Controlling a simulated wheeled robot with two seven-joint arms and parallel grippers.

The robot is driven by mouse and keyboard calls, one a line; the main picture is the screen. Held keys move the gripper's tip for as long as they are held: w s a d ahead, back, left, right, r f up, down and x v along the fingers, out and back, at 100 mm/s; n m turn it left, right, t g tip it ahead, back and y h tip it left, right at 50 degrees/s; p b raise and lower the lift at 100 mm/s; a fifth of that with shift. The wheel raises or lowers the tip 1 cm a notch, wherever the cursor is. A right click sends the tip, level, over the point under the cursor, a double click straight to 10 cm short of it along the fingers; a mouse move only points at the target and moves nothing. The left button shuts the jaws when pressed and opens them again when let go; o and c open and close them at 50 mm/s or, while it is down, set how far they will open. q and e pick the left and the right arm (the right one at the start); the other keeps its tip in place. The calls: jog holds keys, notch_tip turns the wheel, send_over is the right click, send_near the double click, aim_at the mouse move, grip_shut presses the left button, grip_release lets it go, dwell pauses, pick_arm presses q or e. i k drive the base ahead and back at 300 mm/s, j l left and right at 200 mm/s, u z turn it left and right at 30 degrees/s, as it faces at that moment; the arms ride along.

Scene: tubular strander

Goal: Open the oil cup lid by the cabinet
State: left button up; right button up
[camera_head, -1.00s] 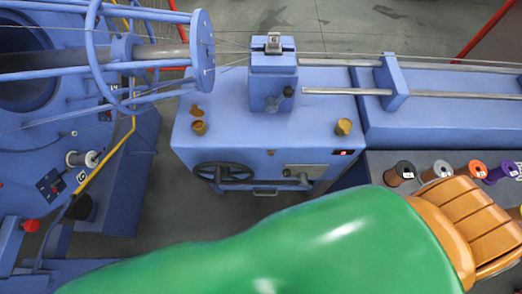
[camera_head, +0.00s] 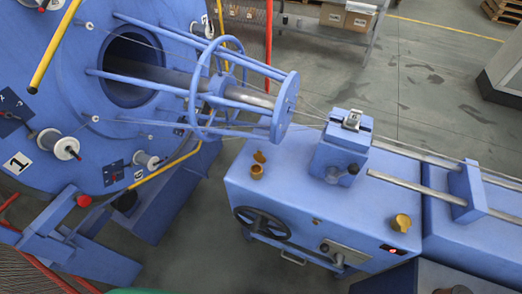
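A blue cabinet (camera_head: 310,215) with a black handwheel on its front stands right of centre. Two small brass-coloured oil cups are on its top. The left cup (camera_head: 257,172) has its lid (camera_head: 259,156) standing apart at its back side, so it looks open. The right cup (camera_head: 401,223) is near the cabinet's right front edge, and its lid looks closed over it. Neither of my grippers is in view.
The strander's round blue cage (camera_head: 285,105) reaches in from the left. Grey floor (camera_head: 190,225) is free between the machine and the cabinet.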

aim_at(406, 222)
jog(key=j+z, duration=0.1)
jog(key=z, duration=1.8)
